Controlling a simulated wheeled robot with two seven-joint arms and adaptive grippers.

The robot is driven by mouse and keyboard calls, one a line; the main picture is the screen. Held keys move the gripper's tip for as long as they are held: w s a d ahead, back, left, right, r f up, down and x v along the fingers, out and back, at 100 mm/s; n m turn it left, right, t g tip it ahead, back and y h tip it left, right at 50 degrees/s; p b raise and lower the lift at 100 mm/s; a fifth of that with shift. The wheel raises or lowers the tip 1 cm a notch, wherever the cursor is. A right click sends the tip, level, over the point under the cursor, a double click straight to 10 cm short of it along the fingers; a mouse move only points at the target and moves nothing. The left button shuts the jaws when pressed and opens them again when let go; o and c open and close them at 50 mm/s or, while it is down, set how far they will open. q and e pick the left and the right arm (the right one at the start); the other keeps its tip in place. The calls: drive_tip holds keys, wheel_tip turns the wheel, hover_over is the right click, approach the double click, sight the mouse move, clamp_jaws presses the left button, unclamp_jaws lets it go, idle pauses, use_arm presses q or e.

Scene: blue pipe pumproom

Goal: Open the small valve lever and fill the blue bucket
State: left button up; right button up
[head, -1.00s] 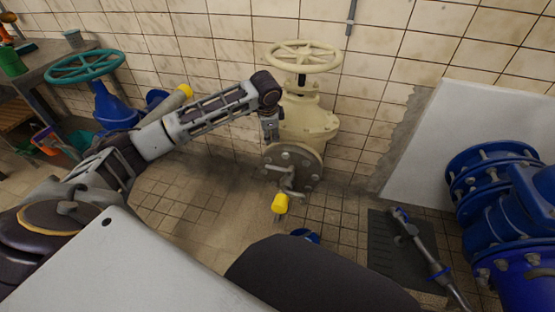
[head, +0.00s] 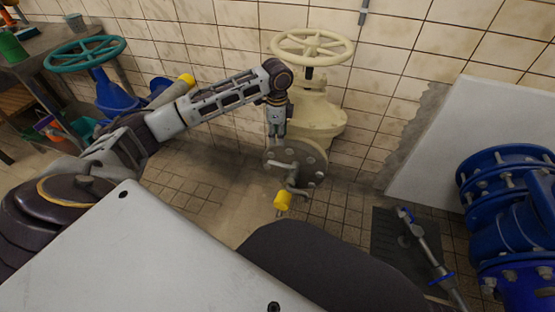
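A small tap with a grey lever (head: 281,164) sits on the front of the round flange (head: 312,163) below the cream valve. Its spout ends in a yellow piece (head: 283,200) pointing down. My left gripper (head: 276,133) hangs pointing down just above the lever, in front of the valve body. I cannot tell whether it touches the lever, or whether its fingers are open or shut. The blue bucket is hidden now behind my dark body part below the spout. My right gripper is not in view.
A cream handwheel (head: 312,47) stands above the flange. Large blue pipework (head: 510,215) fills the right side. A grey-and-blue tool (head: 428,250) lies over a dark floor grate (head: 390,240). A teal handwheel (head: 84,59) and a table (head: 60,60) are at left.

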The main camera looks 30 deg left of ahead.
sight(277, 164)
use_arm(q)
drive_tip(key=shift+s+a+m, duration=0.15)
drive_tip(key=shift+s+m, duration=0.05)
drive_tip(key=shift+m, duration=0.5)
drive_tip(key=shift+f, duration=0.15)
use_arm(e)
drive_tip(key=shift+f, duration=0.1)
